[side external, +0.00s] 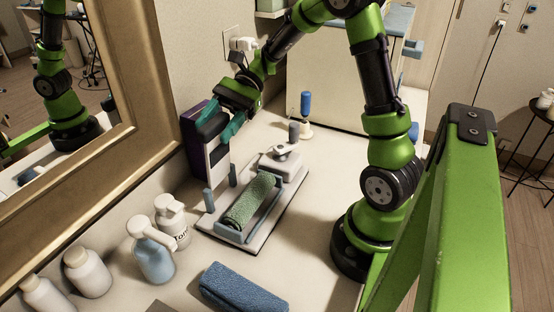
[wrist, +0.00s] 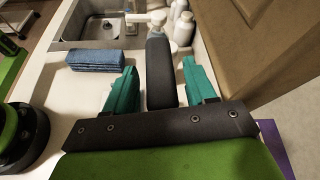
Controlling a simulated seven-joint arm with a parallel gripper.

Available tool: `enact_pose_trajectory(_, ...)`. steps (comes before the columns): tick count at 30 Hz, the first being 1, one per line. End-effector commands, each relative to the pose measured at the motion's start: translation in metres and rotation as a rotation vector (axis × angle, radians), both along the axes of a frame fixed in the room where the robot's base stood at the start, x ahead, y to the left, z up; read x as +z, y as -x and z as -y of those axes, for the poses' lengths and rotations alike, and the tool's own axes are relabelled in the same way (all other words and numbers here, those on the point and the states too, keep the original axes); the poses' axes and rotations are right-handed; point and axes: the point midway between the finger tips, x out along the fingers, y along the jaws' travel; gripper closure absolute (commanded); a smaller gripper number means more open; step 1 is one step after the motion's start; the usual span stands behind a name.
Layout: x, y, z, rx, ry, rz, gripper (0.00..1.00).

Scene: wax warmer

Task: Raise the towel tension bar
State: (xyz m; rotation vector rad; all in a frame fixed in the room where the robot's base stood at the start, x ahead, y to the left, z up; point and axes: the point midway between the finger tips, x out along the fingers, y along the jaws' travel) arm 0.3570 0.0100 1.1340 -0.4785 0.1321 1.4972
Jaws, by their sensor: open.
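My gripper (side external: 222,122) has two teal fingers and is open, beside the mirror and high over the back left of the counter. In the wrist view the fingers of my gripper (wrist: 160,88) stand on either side of a dark padded bar (wrist: 160,72), with gaps visible on both sides. In the side view this bar (side external: 209,127) shows at the front of a purple and white upright unit (side external: 193,117). A rolled green towel (side external: 251,199) lies in a grey-blue frame on a low base (side external: 270,236), below and right of my gripper. I cannot tell for certain which part is the tension bar.
Pump bottles (side external: 153,250) stand along the mirror side. A folded blue towel (side external: 243,288) lies in front; it also shows in the wrist view (wrist: 96,60). A blue-handled tool (side external: 306,108) stands behind the base.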

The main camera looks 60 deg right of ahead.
Motion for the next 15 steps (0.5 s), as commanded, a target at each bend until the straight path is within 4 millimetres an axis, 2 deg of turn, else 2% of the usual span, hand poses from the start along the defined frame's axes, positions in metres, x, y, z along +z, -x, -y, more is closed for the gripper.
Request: enact_pose_trajectory(15,0.043,0.010,0.110,-0.006,0.002,0.001,0.45)
